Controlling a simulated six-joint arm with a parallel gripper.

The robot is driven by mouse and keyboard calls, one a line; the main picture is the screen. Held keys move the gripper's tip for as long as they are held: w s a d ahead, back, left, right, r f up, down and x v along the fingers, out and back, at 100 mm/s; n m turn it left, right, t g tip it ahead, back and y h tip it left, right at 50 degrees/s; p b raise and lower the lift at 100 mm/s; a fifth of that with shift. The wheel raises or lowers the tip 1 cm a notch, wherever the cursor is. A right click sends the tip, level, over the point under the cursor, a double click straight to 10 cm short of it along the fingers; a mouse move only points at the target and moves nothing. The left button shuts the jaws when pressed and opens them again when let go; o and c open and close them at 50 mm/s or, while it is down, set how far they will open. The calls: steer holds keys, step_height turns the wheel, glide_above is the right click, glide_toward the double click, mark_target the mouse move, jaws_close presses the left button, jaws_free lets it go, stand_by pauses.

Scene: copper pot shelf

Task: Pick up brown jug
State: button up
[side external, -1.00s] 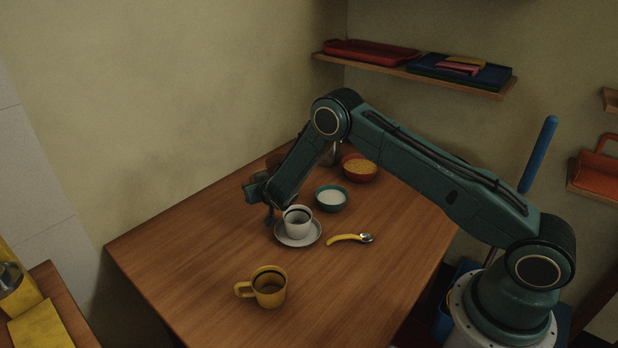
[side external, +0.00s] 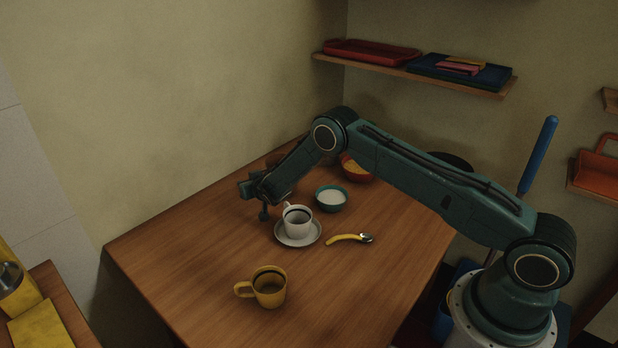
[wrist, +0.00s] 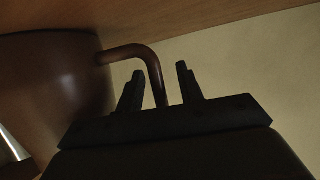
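The brown jug (wrist: 55,85) fills the left of the wrist view, with its curved handle (wrist: 154,72) reaching to the right. My gripper (wrist: 159,71) is open, with one finger on each side of the handle in that picture. A gap shows between the handle and each finger; I cannot tell how deep the handle sits between them. In the side external view the jug (side external: 277,158) is mostly hidden behind my arm, near the wall, and only a bit of brown shows.
A white cup (side external: 297,221) on a saucer (side external: 313,240) stands close to my wrist. A teal bowl (side external: 331,199), a red-brown bowl (side external: 357,170) and a banana-like yellow item with a spoon (side external: 349,239) lie nearby. A yellow mug (side external: 269,288) stands in front. The left tabletop is clear.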

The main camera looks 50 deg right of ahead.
steer(key=shift+c, duration=0.5)
jaws_close()
stand_by(1.2)
steer(key=shift+w+r, duration=0.1)
steer(key=shift+r, duration=0.1)
